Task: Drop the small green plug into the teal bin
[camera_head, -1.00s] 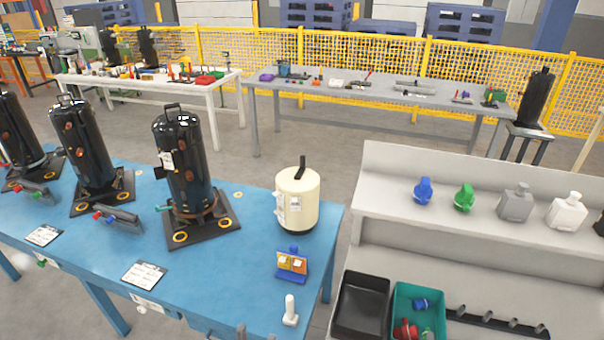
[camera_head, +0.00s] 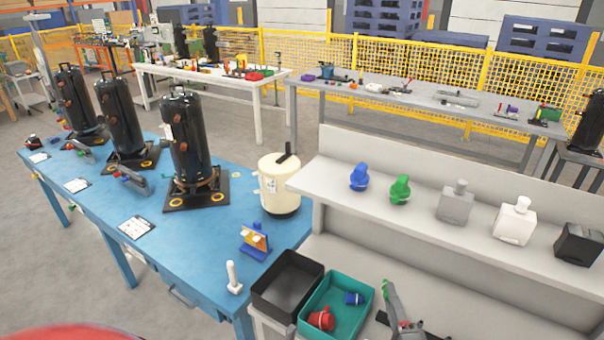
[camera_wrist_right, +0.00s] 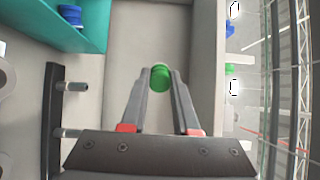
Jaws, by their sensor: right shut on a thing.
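The small green plug (camera_wrist_right: 160,77) is held between the fingertips of my right gripper (camera_wrist_right: 159,84). In the head view the right gripper (camera_head: 389,291) comes up from the bottom edge, with the green plug (camera_head: 386,284) at its tips. The teal bin (camera_head: 366,312) stands just left of the gripper on the lower shelf. Inside it are a red plug (camera_head: 321,318) and a blue plug (camera_head: 354,298). In the wrist view the teal bin (camera_wrist_right: 96,32) is at the upper left, and the plug is outside it. My left gripper is not in view.
A black bin (camera_head: 290,278) adjoins the teal bin on the left. A rack with pegs (camera_wrist_right: 54,125) lies close to the gripper. The upper shelf (camera_head: 330,180) holds blue, green, grey, white and black items. The blue table (camera_head: 200,240) is at the left.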

